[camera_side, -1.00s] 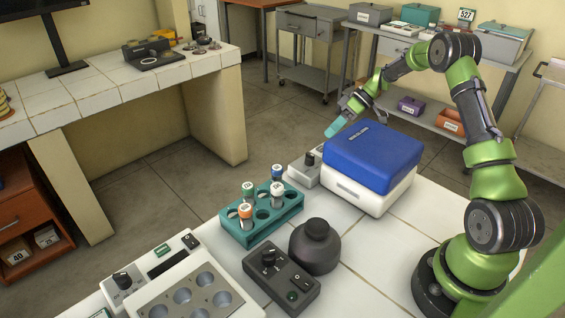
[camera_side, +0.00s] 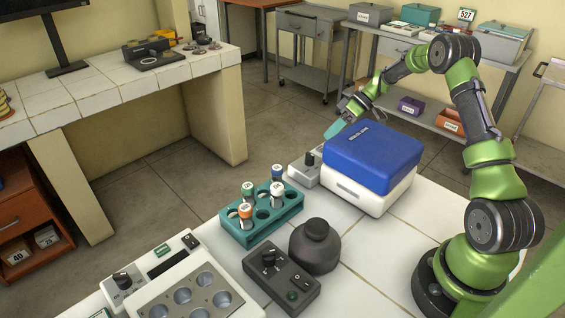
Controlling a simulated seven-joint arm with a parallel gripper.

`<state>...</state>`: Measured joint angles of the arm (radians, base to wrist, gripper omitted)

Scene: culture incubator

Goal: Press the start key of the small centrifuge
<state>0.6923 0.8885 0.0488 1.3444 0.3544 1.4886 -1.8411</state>
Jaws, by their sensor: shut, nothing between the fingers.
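A white box with a blue lid (camera_side: 375,152), which looks like the small centrifuge, stands on the tiled bench with its lid down. A grey control panel (camera_side: 304,171) with a black knob (camera_side: 310,159) adjoins its left side. I cannot make out a start key on the panel at this size. My gripper (camera_side: 333,131), with teal fingertips, is shut and empty. It appears above and behind the panel, near the lid's far left corner, apart from both as far as I can tell.
A teal rack (camera_side: 262,222) with several capped tubes stands left of the centrifuge. A dark round device (camera_side: 315,247) with a control box (camera_side: 281,279) is in front. A white block with round wells (camera_side: 190,296) lies at front left.

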